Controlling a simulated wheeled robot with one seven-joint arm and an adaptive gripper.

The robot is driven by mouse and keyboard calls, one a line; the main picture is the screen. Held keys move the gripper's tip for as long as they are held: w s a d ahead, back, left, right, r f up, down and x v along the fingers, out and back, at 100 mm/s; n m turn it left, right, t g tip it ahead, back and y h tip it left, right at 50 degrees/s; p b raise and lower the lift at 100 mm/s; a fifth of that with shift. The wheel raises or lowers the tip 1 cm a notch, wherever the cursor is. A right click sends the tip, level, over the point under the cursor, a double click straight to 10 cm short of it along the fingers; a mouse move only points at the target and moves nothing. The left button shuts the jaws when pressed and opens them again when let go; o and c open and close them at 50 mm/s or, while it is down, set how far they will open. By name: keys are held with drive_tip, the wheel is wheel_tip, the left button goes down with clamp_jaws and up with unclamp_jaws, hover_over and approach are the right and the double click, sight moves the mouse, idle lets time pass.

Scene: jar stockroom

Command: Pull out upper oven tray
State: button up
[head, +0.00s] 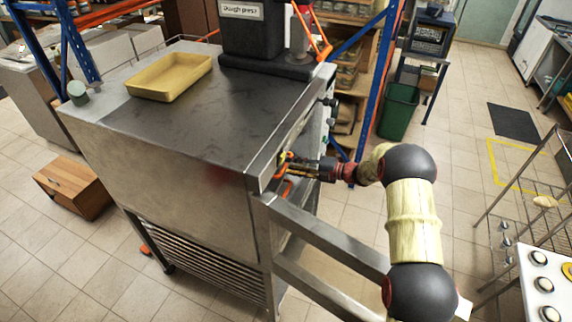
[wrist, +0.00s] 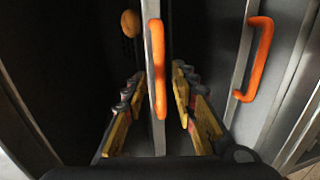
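The steel oven (head: 190,150) stands in the middle of the head view. My gripper (head: 290,167) is at its front, by small orange handles (head: 284,188) that are partly hidden. In the wrist view my gripper (wrist: 158,74) is open, with one yellow-padded finger on each side of a grey panel edge with an orange handle (wrist: 158,60). Gaps show between the handle and both fingers. A second orange handle (wrist: 256,55) is to the right, outside the fingers. I cannot tell from these views which handle belongs to the upper tray.
A yellow pan (head: 170,77) and a black dough press (head: 252,30) are on the oven's top. Steel bars (head: 325,240) jut out from the oven's front below my arm. A wire rack (head: 535,205) stands at the right. Tiled floor lies clear between.

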sight(286, 164)
drive_tip(key=shift+x, duration=1.7)
drive_tip(key=shift+c, duration=0.5)
clamp_jaws()
